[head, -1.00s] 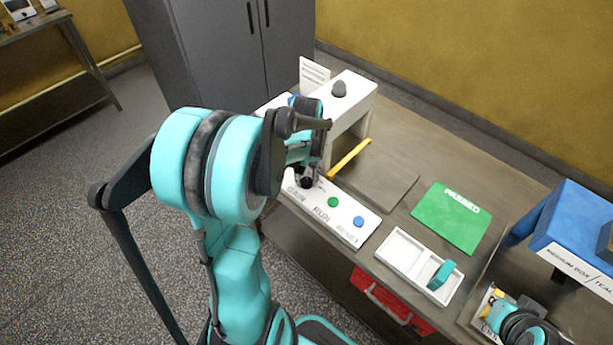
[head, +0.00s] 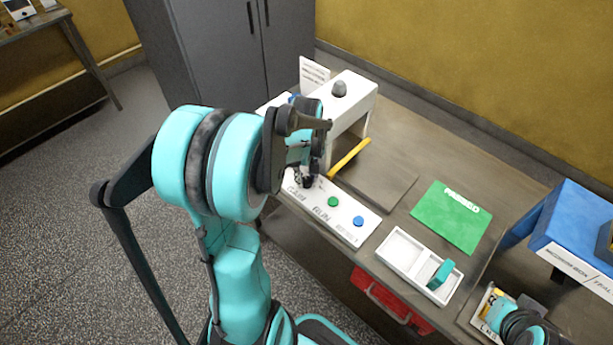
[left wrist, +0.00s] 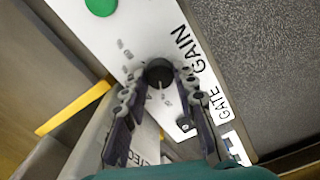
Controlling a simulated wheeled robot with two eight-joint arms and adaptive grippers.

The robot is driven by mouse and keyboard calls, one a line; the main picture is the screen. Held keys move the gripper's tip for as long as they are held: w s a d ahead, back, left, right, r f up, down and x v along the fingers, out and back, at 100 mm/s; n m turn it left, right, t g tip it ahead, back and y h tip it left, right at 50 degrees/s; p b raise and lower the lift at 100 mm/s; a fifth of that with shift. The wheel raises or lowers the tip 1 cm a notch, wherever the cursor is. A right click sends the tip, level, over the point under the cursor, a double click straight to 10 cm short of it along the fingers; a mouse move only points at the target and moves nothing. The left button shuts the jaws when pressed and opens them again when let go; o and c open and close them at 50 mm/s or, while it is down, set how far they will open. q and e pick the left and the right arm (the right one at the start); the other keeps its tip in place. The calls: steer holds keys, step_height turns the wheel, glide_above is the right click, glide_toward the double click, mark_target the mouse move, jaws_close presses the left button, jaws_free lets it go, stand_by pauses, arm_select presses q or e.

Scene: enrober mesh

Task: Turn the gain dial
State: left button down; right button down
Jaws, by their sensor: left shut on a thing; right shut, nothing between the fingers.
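The gain dial (left wrist: 158,74) is a small dark round knob on the white control panel (head: 345,216), beside the GAIN lettering. My left gripper (left wrist: 157,82) is shut on the dial, one finger on each side of it. In the head view my left gripper (head: 307,180) reaches down onto the panel's left end, and its fingers mostly cover the dial. My right gripper (head: 498,318) is at the lower right edge, away from the panel; its fingertips are hard to make out.
Green (head: 333,202) and blue (head: 358,221) buttons sit right of the dial. A white machine housing (head: 357,95) with a yellow bar (head: 349,158) stands behind. A divided white tray (head: 402,250), green mat (head: 452,216) and blue box (head: 578,228) are to the right.

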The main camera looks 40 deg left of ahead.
mark_target(307, 180)
arm_select(q)
steer(key=c, duration=1.2)
jaws_free()
step_height(307, 180, up, 12)
steer(key=shift+f, duration=0.1)
